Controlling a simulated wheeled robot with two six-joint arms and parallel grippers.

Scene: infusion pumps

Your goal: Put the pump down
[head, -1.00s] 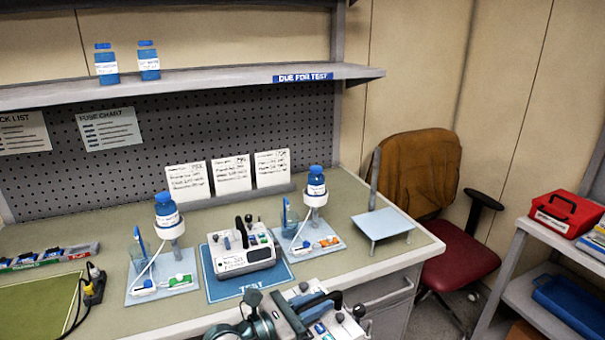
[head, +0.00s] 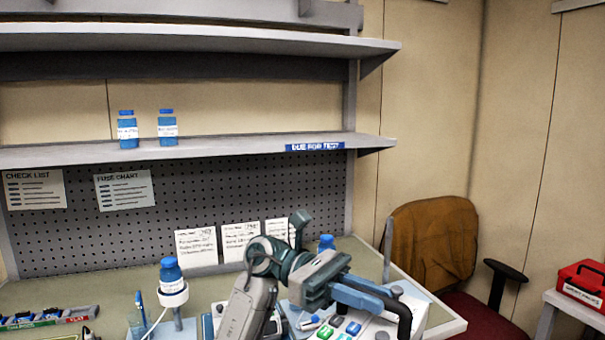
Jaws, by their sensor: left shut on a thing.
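My left gripper (head: 362,294) is shut on the dark carry handle of a white pump (head: 378,328) with green and blue buttons. The pump hangs at the lower middle of the head view, close to the camera, and its lower part is cut off by the picture edge. It appears in front of the bench, and I cannot tell its exact height. My arm hides most of the test mat area and the other pump there. My right gripper is not in view.
The shelf marked "DUE FOR TEST" (head: 315,147) holds two blue bottles (head: 128,130) at its left; its right part is clear. Another shelf (head: 200,40) is above. A blue-capped bottle on a stand (head: 172,280) is left of my arm. A chair (head: 430,245) stands at right.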

